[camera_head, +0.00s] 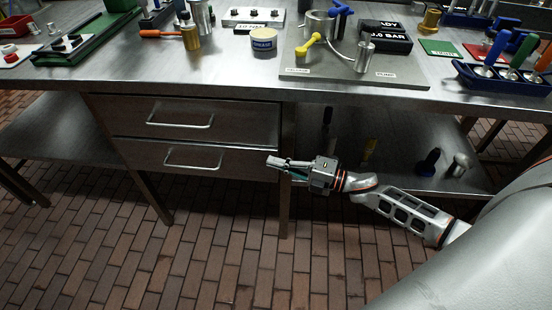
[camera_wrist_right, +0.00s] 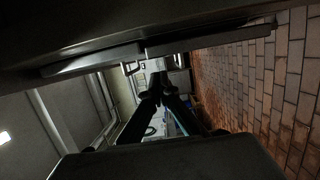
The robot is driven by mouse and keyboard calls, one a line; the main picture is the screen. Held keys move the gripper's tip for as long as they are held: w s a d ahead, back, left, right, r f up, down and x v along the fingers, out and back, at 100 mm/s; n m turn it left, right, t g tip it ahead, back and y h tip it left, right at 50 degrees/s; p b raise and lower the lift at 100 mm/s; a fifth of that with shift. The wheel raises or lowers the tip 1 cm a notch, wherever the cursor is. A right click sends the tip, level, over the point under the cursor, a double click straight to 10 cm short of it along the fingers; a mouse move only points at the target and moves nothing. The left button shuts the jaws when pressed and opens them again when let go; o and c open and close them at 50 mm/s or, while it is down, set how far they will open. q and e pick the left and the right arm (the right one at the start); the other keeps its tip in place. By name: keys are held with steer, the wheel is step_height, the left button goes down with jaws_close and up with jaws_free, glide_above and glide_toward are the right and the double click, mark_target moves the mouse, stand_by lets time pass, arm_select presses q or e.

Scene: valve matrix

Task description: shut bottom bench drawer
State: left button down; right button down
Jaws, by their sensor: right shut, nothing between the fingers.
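The bench's bottom drawer (camera_head: 240,159) is a grey metal front with a bar handle (camera_head: 193,165), below the top drawer (camera_head: 245,120). In the head view its front looks nearly in line with the top one; I cannot tell whether a small gap remains. My right gripper (camera_head: 268,161) is shut and empty, its fingertips pointing left at the right end of the bottom drawer front. Whether they touch it is unclear. In the right wrist view the closed fingers (camera_wrist_right: 158,84) point away from the camera, below a dark metal panel. My left gripper is not in view.
The bench top (camera_head: 215,75) holds tools, a tub (camera_head: 263,40) and a plate with a valve fixture (camera_head: 350,72). A bench leg (camera_head: 286,190) stands near my right gripper. A lower shelf (camera_head: 400,150) holds several small items. The brick floor in front is clear.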

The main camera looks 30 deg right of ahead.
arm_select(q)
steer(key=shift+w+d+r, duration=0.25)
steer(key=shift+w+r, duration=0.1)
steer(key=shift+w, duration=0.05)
arm_select(e)
steer(key=shift+w+d, duration=0.5)
steer(key=shift+w, duration=0.25)
